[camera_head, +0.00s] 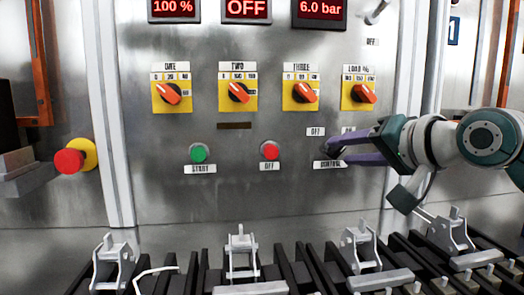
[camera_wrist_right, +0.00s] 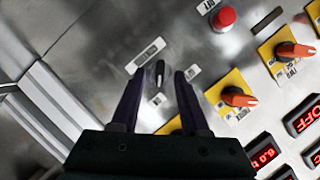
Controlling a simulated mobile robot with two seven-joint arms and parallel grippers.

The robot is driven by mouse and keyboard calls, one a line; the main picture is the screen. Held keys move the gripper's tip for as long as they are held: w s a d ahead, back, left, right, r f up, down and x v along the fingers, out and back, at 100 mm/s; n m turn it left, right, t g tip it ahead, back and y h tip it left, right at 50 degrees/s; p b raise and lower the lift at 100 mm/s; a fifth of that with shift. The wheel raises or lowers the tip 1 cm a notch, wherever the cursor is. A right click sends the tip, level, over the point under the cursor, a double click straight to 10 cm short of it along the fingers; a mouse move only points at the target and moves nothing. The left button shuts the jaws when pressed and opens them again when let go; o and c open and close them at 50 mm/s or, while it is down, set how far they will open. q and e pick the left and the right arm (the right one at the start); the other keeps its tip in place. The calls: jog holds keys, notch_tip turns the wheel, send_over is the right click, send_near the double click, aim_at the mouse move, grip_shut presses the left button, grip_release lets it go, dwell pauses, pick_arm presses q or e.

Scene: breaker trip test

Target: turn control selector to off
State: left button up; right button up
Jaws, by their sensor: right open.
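The control selector (camera_wrist_right: 160,74) is a small black knob with a pale pointer line, on the steel panel. In the wrist view it sits between the fingertips of my right gripper (camera_wrist_right: 159,84), with a gap on each side. The pointer runs nearly up and down in that view. In the head view my right gripper (camera_head: 338,148) reaches in from the right to the panel, and its purple fingers mostly hide the knob. The control label (camera_head: 330,165) is below it, and an off label (camera_head: 315,132) is above left. My left gripper is not in view.
A red button (camera_head: 269,151) and a green start button (camera_head: 199,153) are left of the selector. Orange rotary switches (camera_head: 300,93) on yellow plates line the panel above. A red emergency button (camera_head: 70,161) is far left. Grey clamps (camera_head: 242,248) stand along the front.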

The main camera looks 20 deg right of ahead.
jog(key=shift+w+f, duration=0.1)
jog(key=shift+w, duration=0.4)
grip_shut()
dwell(0.3)
